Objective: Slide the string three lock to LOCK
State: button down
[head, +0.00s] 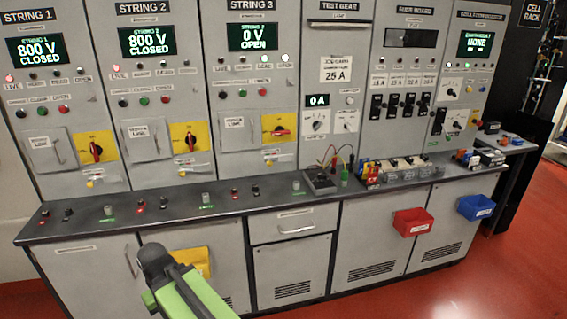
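The STRING 3 cabinet (258,75) stands centre-left, with a lit display (254,37) reading 0 V OPEN. Its yellow plate (285,120) carries a red rotary handle that looks turned roughly sideways. Below the plate is a small yellow fitting (269,163) with a tiny label, perhaps the string three lock; its position is too small to read. My green and black arm shows at the lower left, well below and apart from this cabinet. I see no gripper fingers, so my gripper is not in view.
STRING 1 (28,97) and STRING 2 (147,92) cabinets stand to the left, both showing 800 V CLOSED. A dark counter (160,208) with small items runs below the panels. Red (413,222) and blue (476,208) bins hang at its right front. Red floor (400,291) is open at lower right.

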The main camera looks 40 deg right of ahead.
aim_at(269, 163)
jog(key=z, duration=0.1)
jog(key=i, duration=1.25)
jog(key=u, duration=0.75)
